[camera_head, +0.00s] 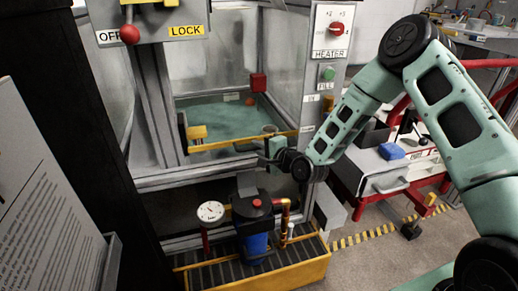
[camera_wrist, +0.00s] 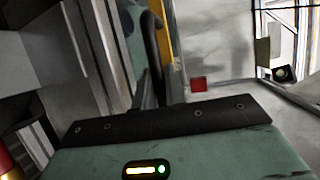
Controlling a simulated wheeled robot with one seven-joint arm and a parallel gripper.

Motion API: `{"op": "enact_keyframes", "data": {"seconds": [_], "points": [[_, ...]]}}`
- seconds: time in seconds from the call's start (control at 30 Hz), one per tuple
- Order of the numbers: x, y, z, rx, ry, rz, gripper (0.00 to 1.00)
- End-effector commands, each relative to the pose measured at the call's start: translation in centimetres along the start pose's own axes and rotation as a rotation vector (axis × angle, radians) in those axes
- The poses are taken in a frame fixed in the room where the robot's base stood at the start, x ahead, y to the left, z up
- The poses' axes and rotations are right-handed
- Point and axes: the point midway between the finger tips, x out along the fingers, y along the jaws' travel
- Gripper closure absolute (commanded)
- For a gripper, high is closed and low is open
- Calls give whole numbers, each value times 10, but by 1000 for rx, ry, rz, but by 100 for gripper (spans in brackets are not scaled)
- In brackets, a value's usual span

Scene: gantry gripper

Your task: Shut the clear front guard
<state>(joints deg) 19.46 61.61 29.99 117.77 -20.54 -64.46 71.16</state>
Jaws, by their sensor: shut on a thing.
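The clear front guard shows as see-through panelling with a yellow edge strip (camera_head: 220,144) across the front of the grey-framed cabinet. The strip runs close beside my gripper in the wrist view (camera_wrist: 162,35). My gripper (camera_head: 266,150) is at the right part of this strip, in front of the opening. It is shut on a dark bar-like handle (camera_wrist: 150,40) by the strip; the exact grip is partly hidden by the gripper body. Behind the strip, a green floor or basin (camera_head: 225,118) shows inside the cabinet.
A LOCK panel with a red-knobbed lever (camera_head: 130,34) is at upper left. A HEATER switch post (camera_head: 328,50) stands right of the opening. Below are a gauge (camera_head: 210,211) and blue pump (camera_head: 257,243) on a yellow-edged base. A red-framed cart (camera_head: 385,178) stands at right.

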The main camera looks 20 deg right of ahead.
Motion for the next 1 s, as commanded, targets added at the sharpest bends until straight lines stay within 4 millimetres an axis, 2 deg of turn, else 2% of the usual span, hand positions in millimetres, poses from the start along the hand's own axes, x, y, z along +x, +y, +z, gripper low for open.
{"op": "enact_keyframes", "data": {"seconds": [0.27, 0.5, 0.7, 0.9, 1.0], "points": [[-14, -71, 5, -1, 0, -4, 100], [-30, -156, 11, -2, 1, -5, 100], [-43, -219, 16, -2, 1, -4, 100], [-52, -267, 20, -2, 1, -3, 100], [-56, -284, 22, -2, 1, -3, 100]]}}
